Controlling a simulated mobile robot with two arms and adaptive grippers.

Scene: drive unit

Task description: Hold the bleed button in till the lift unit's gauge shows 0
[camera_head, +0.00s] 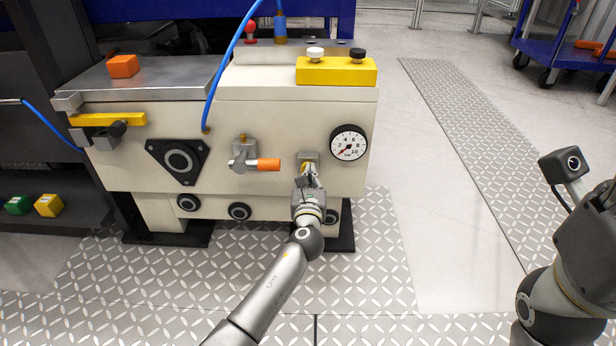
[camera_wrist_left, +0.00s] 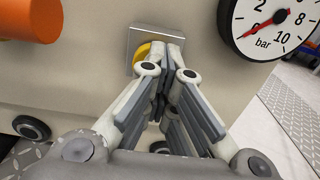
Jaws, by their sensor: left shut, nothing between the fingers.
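The yellow bleed button (camera_wrist_left: 141,54) sits in a square metal plate (camera_head: 309,157) on the cream front panel of the lift unit (camera_head: 110,160). My left gripper (camera_head: 308,171) is shut and empty, with its fingertips at the button. In the left wrist view the fingertips (camera_wrist_left: 168,48) cover the button's right part; how far it is pressed in cannot be told. The round white gauge (camera_head: 348,143), marked in bar, is right of and above the button. Its red needle (camera_wrist_left: 262,26) points to the lower left, at or close to 0.
An orange-handled valve (camera_head: 266,164) is just left of the button. A yellow block with two knobs (camera_head: 336,71) is on top. A blue hose (camera_head: 216,84) runs up from the panel. My right arm is at the right edge, over clear floor.

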